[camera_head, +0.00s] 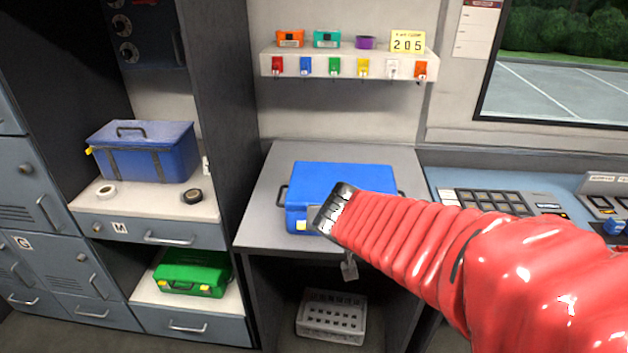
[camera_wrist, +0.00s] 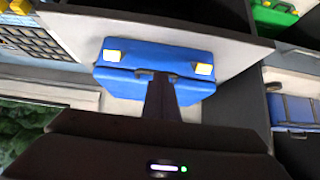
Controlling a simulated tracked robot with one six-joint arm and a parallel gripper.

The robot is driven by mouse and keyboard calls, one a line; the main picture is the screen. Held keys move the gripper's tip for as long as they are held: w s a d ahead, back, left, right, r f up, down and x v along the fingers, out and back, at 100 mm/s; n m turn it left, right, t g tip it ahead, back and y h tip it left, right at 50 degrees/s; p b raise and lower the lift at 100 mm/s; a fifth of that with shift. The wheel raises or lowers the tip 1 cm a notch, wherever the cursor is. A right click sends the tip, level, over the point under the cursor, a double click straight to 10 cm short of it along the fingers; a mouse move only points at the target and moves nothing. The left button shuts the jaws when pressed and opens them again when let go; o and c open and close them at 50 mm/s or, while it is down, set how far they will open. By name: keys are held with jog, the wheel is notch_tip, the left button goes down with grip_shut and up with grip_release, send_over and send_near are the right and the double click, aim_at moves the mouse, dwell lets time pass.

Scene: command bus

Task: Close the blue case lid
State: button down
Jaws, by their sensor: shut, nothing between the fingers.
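The blue case (camera_head: 330,178) sits on the grey desk, its lid lying flat over the body. It looks down, but I cannot tell whether it is fully shut. Contact with the case cannot be told.
The grey desk (camera_head: 262,225) has free room left of the case. A shelf (camera_head: 345,66) with small items and hanging tags is above. A larger blue box (camera_head: 150,150) and a green case (camera_head: 192,272) are at left. A crate (camera_head: 331,317) stands below the desk.

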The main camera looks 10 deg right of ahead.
jog(key=s+a+f, duration=0.1)
jog(key=s+f, duration=0.2)
jog(key=s, duration=0.2)
jog(key=shift+a, duration=0.35)
jog(key=s+d+n+g, duration=0.1)
jog(key=s+n+g, duration=0.3)
jog(key=s, duration=0.5)
jog(key=s+a+r+t+y, duration=0.1)
jog(key=s+a+r+y, duration=0.2)
jog(key=s+r, duration=0.2)
jog(key=shift+a+r, duration=0.4)
jog(key=shift+r, duration=0.1)
